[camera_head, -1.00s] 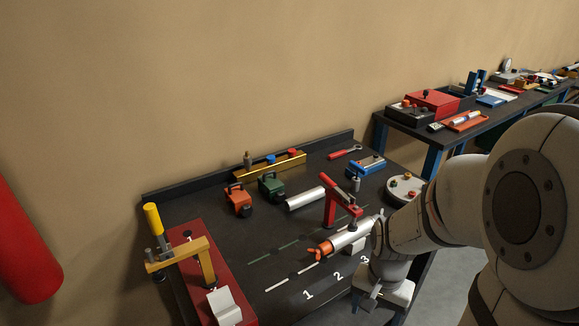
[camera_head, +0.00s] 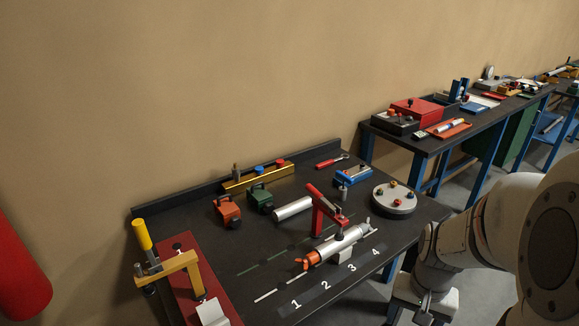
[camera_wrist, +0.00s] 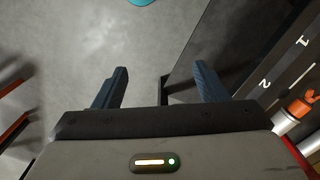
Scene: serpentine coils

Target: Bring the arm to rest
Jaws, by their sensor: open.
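My gripper (camera_wrist: 160,90) shows in the wrist view with its two dark blue fingers spread apart and nothing between them. Grey floor lies beyond the fingers. In the head view my arm is at the lower right, past the right front edge of the dark workbench (camera_head: 290,230). The fingertips cannot be made out clearly there. My gripper is apart from the things on the bench.
A silver cylinder with an orange end (camera_head: 335,246) lies on the bench under a red clamp (camera_head: 318,210), near printed numbers. A round grey plate (camera_head: 393,201) sits near the bench's right edge. A second bench (camera_head: 430,140) stands behind at right.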

